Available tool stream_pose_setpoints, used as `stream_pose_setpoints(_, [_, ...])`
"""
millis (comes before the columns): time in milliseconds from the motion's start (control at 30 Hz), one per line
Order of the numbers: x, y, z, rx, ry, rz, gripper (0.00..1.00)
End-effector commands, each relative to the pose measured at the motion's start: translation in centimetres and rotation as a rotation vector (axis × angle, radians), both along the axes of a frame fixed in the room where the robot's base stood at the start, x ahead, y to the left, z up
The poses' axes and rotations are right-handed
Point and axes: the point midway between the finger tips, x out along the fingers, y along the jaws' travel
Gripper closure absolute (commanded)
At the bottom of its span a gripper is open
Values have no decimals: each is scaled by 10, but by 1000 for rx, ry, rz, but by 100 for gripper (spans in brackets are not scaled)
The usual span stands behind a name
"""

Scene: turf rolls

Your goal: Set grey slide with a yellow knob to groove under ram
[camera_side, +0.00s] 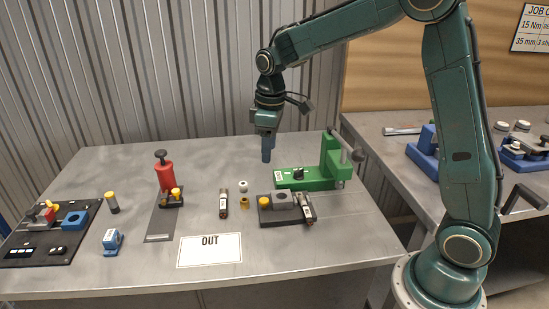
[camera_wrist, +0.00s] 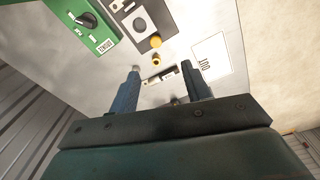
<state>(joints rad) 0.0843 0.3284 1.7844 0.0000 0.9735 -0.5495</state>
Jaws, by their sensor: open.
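A dark base (camera_side: 288,220) stands right of the table's middle, carrying a grey block (camera_side: 283,199) with a yellow knob (camera_side: 264,202) at its left; this looks like the grey slide. In the wrist view the grey block (camera_wrist: 140,24) and yellow knob (camera_wrist: 155,41) show at the top. A green press-like fixture (camera_side: 330,166) stands behind it; I cannot tell whether its upright part holds the ram, and no groove shows clearly. My gripper (camera_side: 267,156) hangs above the table behind the base, pointing down. Its two fingers (camera_wrist: 161,88) are apart and empty.
A labelled black cylinder (camera_side: 223,203), brass ring (camera_side: 245,203) and white ring (camera_side: 243,186) lie left of the base. A red upright handle (camera_side: 165,175), blue block (camera_side: 112,241) and dark panel (camera_side: 50,233) are further left. An OUT sign (camera_side: 210,250) lies in front.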

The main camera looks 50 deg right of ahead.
Motion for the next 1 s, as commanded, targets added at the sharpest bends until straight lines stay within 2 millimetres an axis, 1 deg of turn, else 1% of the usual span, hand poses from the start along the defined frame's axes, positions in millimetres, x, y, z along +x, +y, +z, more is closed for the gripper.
stream_pose_setpoints(33, [7,-2,-10,1,17,11,52])
stream_pose_setpoints(100, [14,-4,-19,2,31,28,52])
stream_pose_setpoints(200, [21,-6,-29,2,46,45,52])
stream_pose_setpoints(300, [25,-7,-35,3,53,55,52])
stream_pose_setpoints(667, [27,-8,-40,3,56,58,52])
stream_pose_setpoints(867, [26,-7,-54,4,58,58,52])
stream_pose_setpoints(1000, [26,-7,-72,3,58,58,52])
